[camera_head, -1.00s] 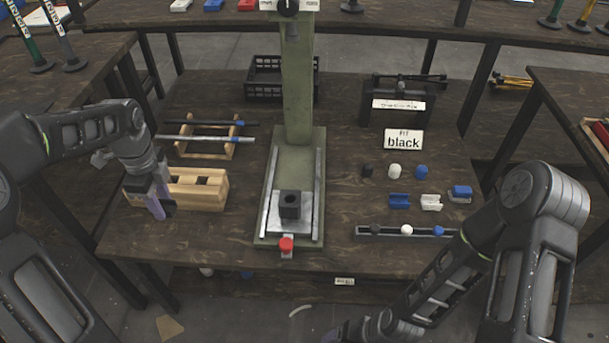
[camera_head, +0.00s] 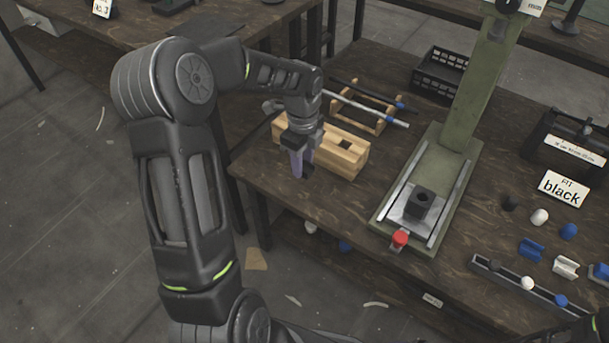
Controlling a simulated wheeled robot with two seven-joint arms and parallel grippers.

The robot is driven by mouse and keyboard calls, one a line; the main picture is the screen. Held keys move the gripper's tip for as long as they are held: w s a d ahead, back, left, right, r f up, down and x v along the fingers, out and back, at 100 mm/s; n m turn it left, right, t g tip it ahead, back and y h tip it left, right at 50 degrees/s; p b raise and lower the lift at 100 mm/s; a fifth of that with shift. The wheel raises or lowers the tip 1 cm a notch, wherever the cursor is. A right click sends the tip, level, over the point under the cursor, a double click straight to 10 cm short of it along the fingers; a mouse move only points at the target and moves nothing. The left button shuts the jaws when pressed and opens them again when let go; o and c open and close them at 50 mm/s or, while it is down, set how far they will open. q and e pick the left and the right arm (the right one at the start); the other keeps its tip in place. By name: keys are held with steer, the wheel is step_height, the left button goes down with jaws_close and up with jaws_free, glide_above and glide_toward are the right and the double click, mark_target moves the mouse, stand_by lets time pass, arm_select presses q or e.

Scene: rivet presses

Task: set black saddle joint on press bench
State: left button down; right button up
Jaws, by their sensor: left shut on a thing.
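My left gripper (camera_head: 302,168) points down just in front of the wooden block with square holes (camera_head: 345,151), near the bench's left front edge. It is shut on a small dark piece (camera_head: 308,173), which I take for the black saddle joint; the fingers hide most of it and its shape is unclear. The press bench (camera_head: 262,178) is a dark wooden table. The green press (camera_head: 462,120) stands on it, with a black hollow block (camera_head: 423,201) on its metal plate and a red button (camera_head: 400,238) in front.
A wooden rack with rods (camera_head: 375,112) and a black crate (camera_head: 440,75) stand behind. Bare bench lies between block and press.

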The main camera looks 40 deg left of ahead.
mark_target(303, 184)
arm_select(q)
steer(key=shift+f+b, duration=0.75)
steer(key=shift+f, duration=1.7)
steer(key=shift+f, duration=0.1)
steer(key=c, duration=1)
jaws_free()
step_height(303, 184, up, 12)
steer(key=p, duration=0.3)
steer(key=shift+o, duration=0.2)
